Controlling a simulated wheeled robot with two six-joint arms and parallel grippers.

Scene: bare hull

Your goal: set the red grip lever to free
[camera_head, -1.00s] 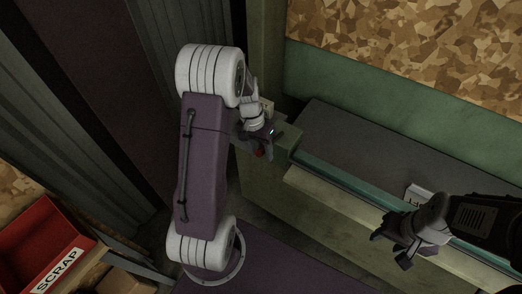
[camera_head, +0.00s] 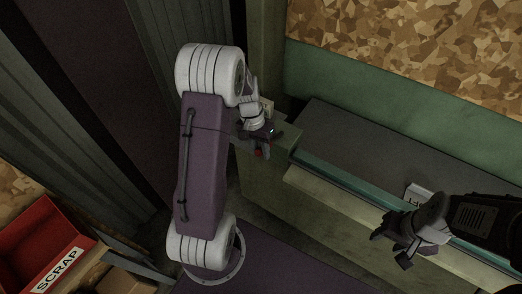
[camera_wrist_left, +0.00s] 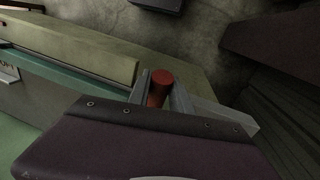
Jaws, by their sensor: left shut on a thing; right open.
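The red grip lever (camera_wrist_left: 160,82) shows in the left wrist view as a short red cylinder between the fingers of my left gripper (camera_wrist_left: 162,92). In the head view only a small red part of the lever (camera_head: 258,153) shows below my left gripper (camera_head: 262,144), by the left end of the bench. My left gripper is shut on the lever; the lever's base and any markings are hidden. My right gripper (camera_head: 398,249) is open and empty, in front of the bench at the right.
A green-edged bench (camera_head: 345,146) with a dark top runs along the wall. A small white labelled block (camera_head: 418,195) sits on it near my right gripper. A red SCRAP bin (camera_head: 42,247) stands at the lower left. Corrugated panels (camera_head: 112,200) flank my left arm.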

